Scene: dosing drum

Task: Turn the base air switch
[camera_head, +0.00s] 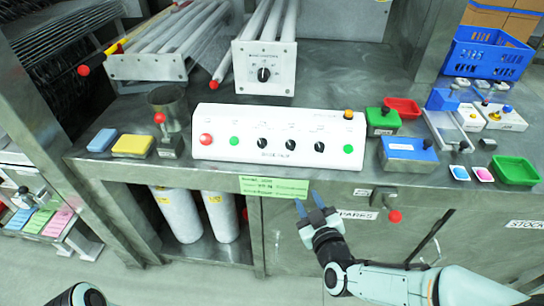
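A long white control panel (280,138) stands on the steel bench. It carries several black rotary knobs, a red button (206,139), green buttons and an orange knob on top at its right end. The small labels are too blurred to tell which knob is the base air switch. My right gripper (308,203) is in front of the bench edge, below the panel and apart from it. Its blue-tipped fingers are apart with nothing between them. My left gripper is out of view.
A steel cup (168,108) and a red-knobbed lever stand left of the panel, beside yellow (132,146) and blue sponges. Green, red and blue containers (408,153) crowd the right. A blue crate (487,53) is at the back right. White cylinders stand below the bench.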

